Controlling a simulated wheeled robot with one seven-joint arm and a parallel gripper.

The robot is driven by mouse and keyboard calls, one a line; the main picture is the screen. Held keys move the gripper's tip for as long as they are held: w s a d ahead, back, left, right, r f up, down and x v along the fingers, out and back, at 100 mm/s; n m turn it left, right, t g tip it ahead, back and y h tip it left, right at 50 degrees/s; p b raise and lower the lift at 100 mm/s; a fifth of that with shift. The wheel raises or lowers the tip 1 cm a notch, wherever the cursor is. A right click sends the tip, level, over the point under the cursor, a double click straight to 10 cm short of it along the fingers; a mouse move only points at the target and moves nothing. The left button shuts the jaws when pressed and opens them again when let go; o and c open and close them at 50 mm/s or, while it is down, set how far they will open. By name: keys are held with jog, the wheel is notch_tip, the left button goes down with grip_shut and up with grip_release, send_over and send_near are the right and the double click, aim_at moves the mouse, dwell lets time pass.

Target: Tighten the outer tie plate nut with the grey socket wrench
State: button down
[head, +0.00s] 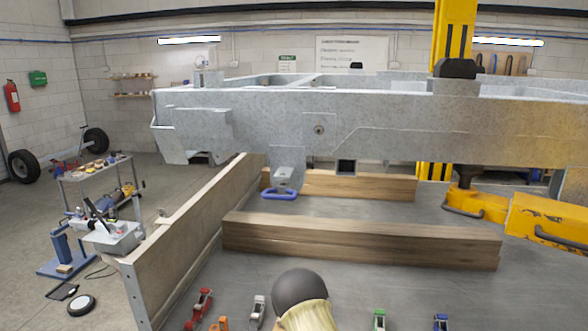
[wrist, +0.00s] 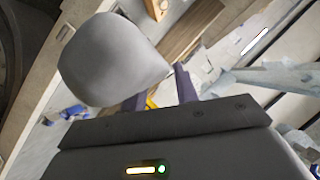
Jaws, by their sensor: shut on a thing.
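In the head view, a small square plate with a round dark fastener (head: 319,130) sits on the near side of the grey trailer frame (head: 260,118). I cannot tell if it is the outer tie plate nut. My gripper (wrist: 164,92) shows in the wrist view, its two dark fingers apart at the bottom middle. A large smooth grey rounded thing (wrist: 110,60) is close beyond them and hides much of the fingertips. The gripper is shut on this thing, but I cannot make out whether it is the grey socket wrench.
A dark ball on a cream stem (head: 300,292) stands at the head view's bottom. Red (head: 200,308), grey (head: 257,312), green (head: 379,320) and blue (head: 440,321) tools lie nearby. Wooden beams (head: 360,240) lie below the frame. A yellow lift (head: 545,225) stands at right.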

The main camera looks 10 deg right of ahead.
notch_tip(320, 180, up, 17)
jog(key=p, duration=1.7)
jog(key=shift+r, duration=0.15)
